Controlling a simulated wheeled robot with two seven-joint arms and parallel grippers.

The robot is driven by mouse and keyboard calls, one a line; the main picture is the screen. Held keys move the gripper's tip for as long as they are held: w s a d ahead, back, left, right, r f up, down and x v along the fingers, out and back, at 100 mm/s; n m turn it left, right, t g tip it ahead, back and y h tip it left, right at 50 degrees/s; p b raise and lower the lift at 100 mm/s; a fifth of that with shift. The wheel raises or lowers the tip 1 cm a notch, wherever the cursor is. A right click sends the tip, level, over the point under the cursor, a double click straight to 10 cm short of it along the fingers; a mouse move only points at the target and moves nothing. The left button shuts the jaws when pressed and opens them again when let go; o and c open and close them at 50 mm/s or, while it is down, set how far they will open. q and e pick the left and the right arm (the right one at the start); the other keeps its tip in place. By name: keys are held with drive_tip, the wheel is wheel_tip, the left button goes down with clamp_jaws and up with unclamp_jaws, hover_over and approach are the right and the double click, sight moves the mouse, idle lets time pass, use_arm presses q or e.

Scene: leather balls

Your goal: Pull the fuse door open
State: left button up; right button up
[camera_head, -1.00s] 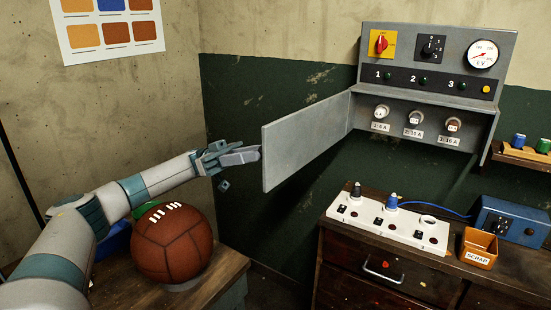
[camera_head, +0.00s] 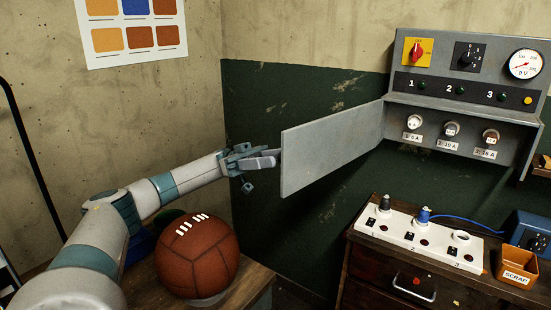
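The grey fuse door (camera_head: 333,147) stands swung out to the left of the fuse cabinet (camera_head: 471,48), hinged at the cabinet's left side. Several fuses show uncovered in the cabinet, such as the left one (camera_head: 414,122). My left gripper (camera_head: 268,160) is at the door's free left edge, at about mid height. Its tip meets or nearly meets that edge; I cannot tell whether it touches or grips. The door's far face is hidden. My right gripper is not in view.
A brown leather ball (camera_head: 197,257) sits on a wooden surface below my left arm. A white socket strip (camera_head: 405,238), a scrap box (camera_head: 517,267) and a blue box (camera_head: 527,232) stand on the wooden cabinet at right.

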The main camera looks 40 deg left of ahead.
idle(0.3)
use_arm(q)
drive_tip(key=b+v, duration=0.3)
drive_tip(key=v, duration=0.4)
drive_tip(key=shift+a, duration=0.25)
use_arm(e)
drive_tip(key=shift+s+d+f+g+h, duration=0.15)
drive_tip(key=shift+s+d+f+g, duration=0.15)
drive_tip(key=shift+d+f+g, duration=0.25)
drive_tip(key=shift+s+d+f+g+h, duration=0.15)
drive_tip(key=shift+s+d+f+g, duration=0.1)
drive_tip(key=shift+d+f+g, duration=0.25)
use_arm(q)
drive_tip(key=shift+f, duration=0.1)
